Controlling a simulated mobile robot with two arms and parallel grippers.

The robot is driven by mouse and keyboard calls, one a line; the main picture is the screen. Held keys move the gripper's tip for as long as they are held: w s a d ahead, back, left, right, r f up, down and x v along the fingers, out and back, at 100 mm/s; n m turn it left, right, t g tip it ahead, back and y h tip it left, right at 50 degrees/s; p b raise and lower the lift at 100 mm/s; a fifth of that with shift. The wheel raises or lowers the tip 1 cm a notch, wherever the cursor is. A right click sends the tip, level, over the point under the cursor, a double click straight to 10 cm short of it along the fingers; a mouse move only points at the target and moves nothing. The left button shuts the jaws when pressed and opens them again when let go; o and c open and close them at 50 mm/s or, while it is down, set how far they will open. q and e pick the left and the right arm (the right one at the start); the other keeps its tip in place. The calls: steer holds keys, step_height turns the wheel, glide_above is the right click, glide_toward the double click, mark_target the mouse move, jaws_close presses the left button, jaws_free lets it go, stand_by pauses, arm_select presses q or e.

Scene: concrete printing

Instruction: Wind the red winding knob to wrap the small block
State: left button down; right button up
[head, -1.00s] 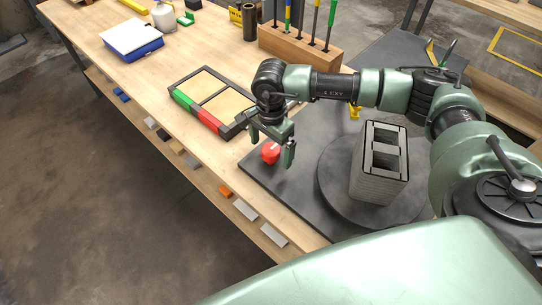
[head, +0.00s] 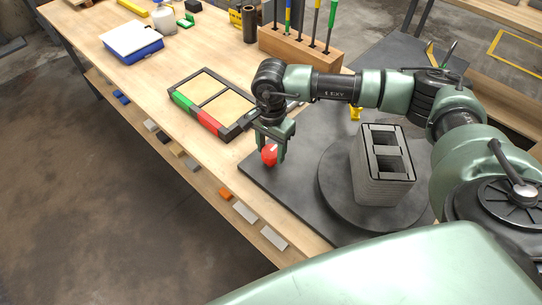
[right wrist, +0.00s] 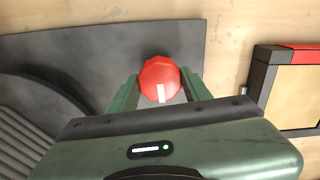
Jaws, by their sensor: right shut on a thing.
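The red winding knob (head: 269,156) sits near the left edge of a dark base plate on the bench. My right gripper (head: 270,151) points down over it, with its fingers closed on the knob's two sides. In the right wrist view the knob (right wrist: 159,79) shows between the fingers, with a white mark on its face. A grey, layered block (head: 384,178) with two hollow cells stands upright on the round dark turntable (head: 335,192), right of the gripper. A black outline runs around its top. My left gripper is not in view.
A framed panel with a green and red edge (head: 207,121) lies left of the gripper. A wooden rack (head: 300,50) with upright tools stands behind. A blue and white box (head: 132,40) is at the far left. Small pieces lie along the lower shelf.

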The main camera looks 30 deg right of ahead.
steer(key=n+b, duration=0.1)
steer(key=n, duration=0.1)
steer(key=shift+f+n, duration=0.15)
steer(key=shift+n, duration=0.15)
steer(key=shift+n+b, duration=0.45)
steer(key=shift+n, duration=0.15)
steer(key=shift+n+b, duration=0.7)
steer(key=n+b, duration=0.2)
steer(key=shift+n, duration=0.8)
